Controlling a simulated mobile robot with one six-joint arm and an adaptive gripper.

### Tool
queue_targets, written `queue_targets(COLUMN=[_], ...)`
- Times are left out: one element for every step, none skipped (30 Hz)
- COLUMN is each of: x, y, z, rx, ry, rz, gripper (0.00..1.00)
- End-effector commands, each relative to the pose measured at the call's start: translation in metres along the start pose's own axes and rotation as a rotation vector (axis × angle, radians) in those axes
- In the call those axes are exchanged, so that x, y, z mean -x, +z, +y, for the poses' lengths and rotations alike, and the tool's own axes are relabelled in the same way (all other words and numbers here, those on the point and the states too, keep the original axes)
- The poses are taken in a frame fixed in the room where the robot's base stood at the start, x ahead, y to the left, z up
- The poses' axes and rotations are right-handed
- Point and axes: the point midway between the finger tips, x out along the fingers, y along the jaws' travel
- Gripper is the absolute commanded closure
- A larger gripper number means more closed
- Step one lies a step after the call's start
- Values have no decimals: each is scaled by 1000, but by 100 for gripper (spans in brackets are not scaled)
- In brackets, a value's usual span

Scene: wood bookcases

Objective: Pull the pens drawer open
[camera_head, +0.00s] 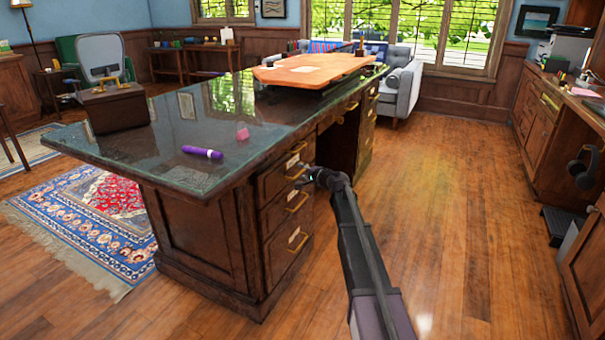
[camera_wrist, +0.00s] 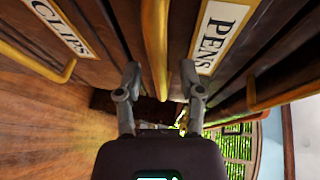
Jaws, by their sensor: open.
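The pens drawer, with its white PENS label (camera_wrist: 222,32), is at the right of centre in the wrist view. My gripper (camera_wrist: 160,78) is open, one finger on each side of the handle's line. I cannot tell whether either finger touches it. In the head view my gripper (camera_head: 305,177) is at the drawer front and partly hides the handle.
The CLIPS label (camera_wrist: 62,27) and its drawer handle (camera_wrist: 38,60) lie left in the wrist view. Another brass handle (camera_wrist: 280,96) is at right. A purple pen-like object (camera_head: 202,152) and a pink block (camera_head: 242,134) lie on the desk top (camera_head: 150,165). Open floor (camera_head: 440,210) lies to the right.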

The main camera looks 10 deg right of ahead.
Motion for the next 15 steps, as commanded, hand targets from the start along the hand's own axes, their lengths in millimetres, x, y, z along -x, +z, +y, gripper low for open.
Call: queue_targets(x=[-1,-1,-1,-1,-1,0,0,0,0,0,0,0,0,0,0], y=[0,0,0,0,0,0,0,0,0,0,0,0,0,0,0], z=[0,0,0,0,0,0,0,0,0,0,0,0,0,0,0], rx=[0,0,0,0,0,0,0,0,0,0,0,0,0,0,0], ry=[0,0,0,0,0,0,0,0,0,0,0,0,0,0,0], rz=[0,0,0,0,0,0,0,0,0,0,0,0,0,-1,-1], gripper=[50,50,50,50,50,50,50,50,59,68,77,89,98,100,100])
